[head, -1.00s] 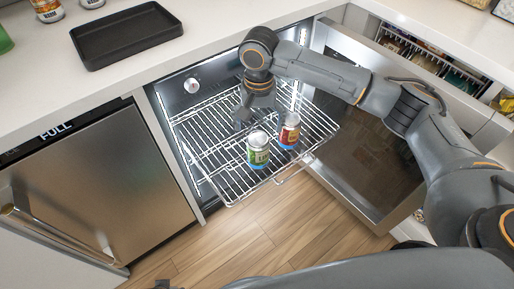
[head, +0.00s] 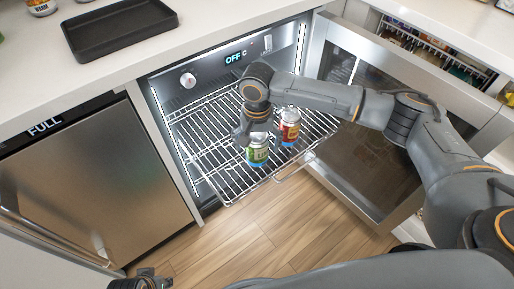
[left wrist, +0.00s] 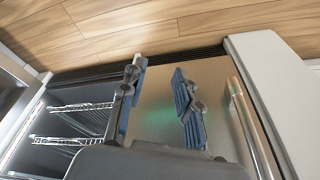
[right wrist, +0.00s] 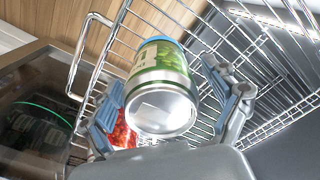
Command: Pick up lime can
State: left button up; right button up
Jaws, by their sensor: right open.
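The lime can (head: 257,151), green with a silver lid, stands upright on the pulled-out wire rack (head: 225,186). In the right wrist view the lime can (right wrist: 160,88) sits between the open fingers of my right gripper (right wrist: 168,112), with gaps on both sides. In the head view my right gripper (head: 250,134) is right at the can's top and hides part of it. My left gripper (left wrist: 160,95) is open and empty, in front of the steel appliance door; only a bit of the left arm shows at the bottom of the head view.
A red can (head: 289,127) stands just right of the lime can; it shows near the left finger in the right wrist view (right wrist: 123,130). The open door (head: 370,150) stands to the right. A black tray (head: 120,30) lies on the counter above.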

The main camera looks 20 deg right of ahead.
jog(key=c, duration=1.6)
jog(key=shift+r, duration=0.1)
